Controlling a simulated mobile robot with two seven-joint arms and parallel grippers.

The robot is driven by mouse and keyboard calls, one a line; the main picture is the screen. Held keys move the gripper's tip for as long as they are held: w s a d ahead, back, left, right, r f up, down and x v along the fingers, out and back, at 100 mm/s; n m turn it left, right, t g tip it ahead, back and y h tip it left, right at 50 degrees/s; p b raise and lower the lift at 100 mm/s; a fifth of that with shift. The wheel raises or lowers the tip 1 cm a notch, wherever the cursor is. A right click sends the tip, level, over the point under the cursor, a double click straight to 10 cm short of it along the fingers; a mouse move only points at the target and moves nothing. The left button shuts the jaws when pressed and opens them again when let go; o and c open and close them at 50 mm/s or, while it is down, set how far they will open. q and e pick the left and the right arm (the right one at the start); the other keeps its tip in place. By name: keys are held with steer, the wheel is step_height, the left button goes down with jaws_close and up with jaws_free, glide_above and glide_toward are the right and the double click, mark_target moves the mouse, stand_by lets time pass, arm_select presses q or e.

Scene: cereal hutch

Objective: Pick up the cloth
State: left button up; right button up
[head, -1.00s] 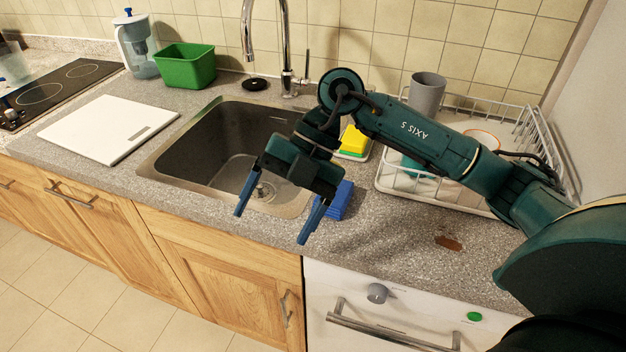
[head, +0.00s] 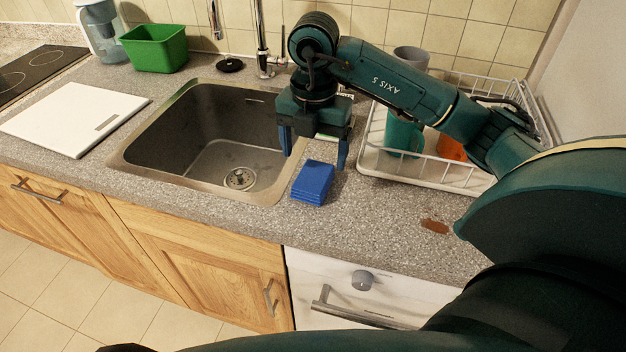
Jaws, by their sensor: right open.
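The cloth (head: 312,183) is a blue, folded stack lying on the grey counter beside the right edge of the sink. My right gripper (head: 315,161) is above and just behind it, pointing down, with its two blue fingers spread apart. The fingers hold nothing, and the cloth lies in front of them in the picture. Whether a finger touches the counter is hard to tell. My left gripper does not show in the head view.
The sink (head: 205,135) is left of the cloth. A white dish rack (head: 425,178) with a teal mug (head: 402,138) and an orange item (head: 451,148) stands right. A brown stain (head: 435,226) marks the counter (head: 375,220). A white board (head: 75,118) and green tub (head: 154,48) lie left.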

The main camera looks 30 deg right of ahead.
mark_target(313, 175)
step_height(313, 175, down, 5)
steer(key=shift+s+a+p, duration=0.1)
steer(key=shift+p, duration=0.25)
steer(key=shift+c, duration=0.3)
steer(key=c, duration=1)
step_height(313, 175, up, 10)
steer(key=o, duration=0.4)
steer(key=c, duration=0.3)
